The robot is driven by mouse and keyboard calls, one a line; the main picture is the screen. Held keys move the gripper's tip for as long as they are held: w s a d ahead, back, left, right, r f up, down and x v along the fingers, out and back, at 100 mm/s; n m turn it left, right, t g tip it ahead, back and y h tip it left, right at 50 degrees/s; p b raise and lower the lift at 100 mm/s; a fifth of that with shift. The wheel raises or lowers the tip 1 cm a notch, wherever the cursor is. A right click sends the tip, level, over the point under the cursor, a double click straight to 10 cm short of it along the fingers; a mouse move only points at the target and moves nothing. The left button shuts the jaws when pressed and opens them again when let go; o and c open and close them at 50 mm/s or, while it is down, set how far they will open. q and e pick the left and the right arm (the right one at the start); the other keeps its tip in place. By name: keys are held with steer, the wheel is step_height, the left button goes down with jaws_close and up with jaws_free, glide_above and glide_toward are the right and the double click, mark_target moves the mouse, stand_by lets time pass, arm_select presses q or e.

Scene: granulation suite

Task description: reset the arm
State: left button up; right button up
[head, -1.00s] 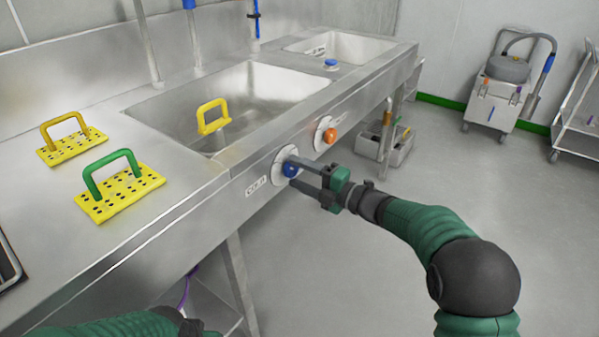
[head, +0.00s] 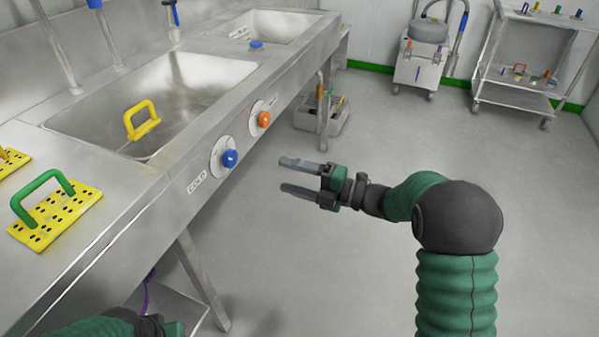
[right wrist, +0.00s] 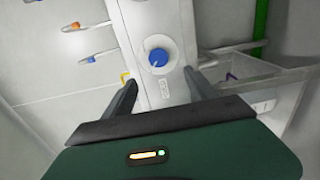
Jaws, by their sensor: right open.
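My right arm comes in from the right in the head view. Its gripper (head: 282,176) is open and empty, in the air to the right of the sink front. The blue COLD knob (head: 229,158) on the sink's front panel is a short way to its left, apart from it. In the right wrist view the blue knob (right wrist: 158,57) shows ahead, between and beyond the two open fingers (right wrist: 162,92). My left arm (head: 110,325) shows only partly at the bottom left edge of the head view; its fingers are out of view.
An orange knob (head: 264,119) sits beside the blue one. A yellow handle (head: 141,119) is in the sink basin (head: 190,85). A green-handled yellow perforated plate (head: 60,222) lies on the counter. A grey crate (head: 322,118) stands under the sink.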

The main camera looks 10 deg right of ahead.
steer(key=shift+v, duration=1.2)
